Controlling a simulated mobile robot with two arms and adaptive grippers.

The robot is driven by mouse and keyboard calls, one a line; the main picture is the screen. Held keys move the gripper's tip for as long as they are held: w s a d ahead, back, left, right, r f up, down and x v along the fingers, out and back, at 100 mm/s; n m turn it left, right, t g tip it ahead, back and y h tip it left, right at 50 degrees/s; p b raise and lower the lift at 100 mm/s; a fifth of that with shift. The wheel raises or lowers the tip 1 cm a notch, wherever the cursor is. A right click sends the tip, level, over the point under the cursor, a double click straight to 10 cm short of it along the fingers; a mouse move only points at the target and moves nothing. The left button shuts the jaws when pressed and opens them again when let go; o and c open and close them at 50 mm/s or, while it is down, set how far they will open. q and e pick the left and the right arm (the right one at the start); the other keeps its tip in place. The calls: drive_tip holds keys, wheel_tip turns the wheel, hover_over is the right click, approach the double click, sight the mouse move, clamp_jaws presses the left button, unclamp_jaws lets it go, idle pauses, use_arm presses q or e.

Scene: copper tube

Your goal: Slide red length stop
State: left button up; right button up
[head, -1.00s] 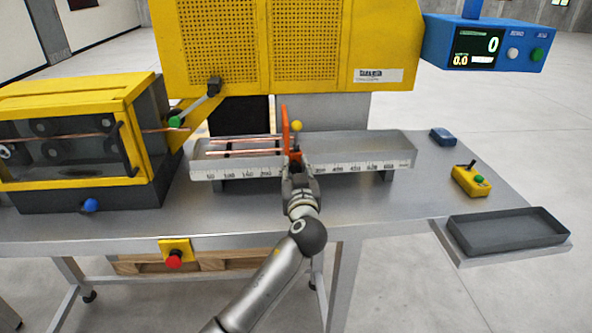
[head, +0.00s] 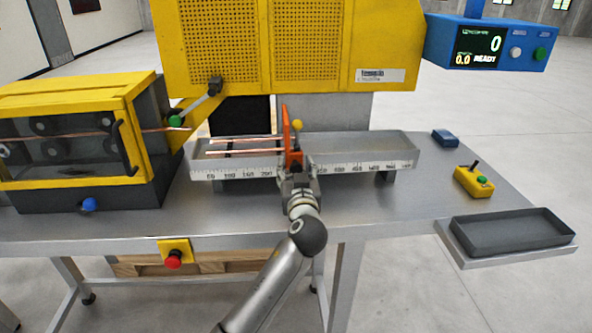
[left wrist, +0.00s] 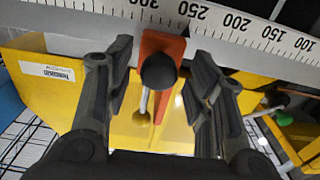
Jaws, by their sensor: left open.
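The red length stop (head: 294,159) stands upright on the measuring trough (head: 350,150), near the middle of its ruler. It also shows in the left wrist view (left wrist: 161,42), with a black round knob (left wrist: 158,71) on its front, close to the 250 mark. My left gripper (head: 298,181) is at the front of the stop. Its two jaws (left wrist: 160,85) are open, one on each side of the knob, with visible gaps. My right gripper is not in view.
Copper tubes (head: 245,151) lie in the trough left of the stop. A yellow straightener box (head: 75,130) stands at the left. A grey tray (head: 510,232) and a yellow button box (head: 472,181) are at the right.

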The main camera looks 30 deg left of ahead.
use_arm(q)
drive_tip(key=v, duration=1.2)
drive_tip(key=shift+f, duration=0.1)
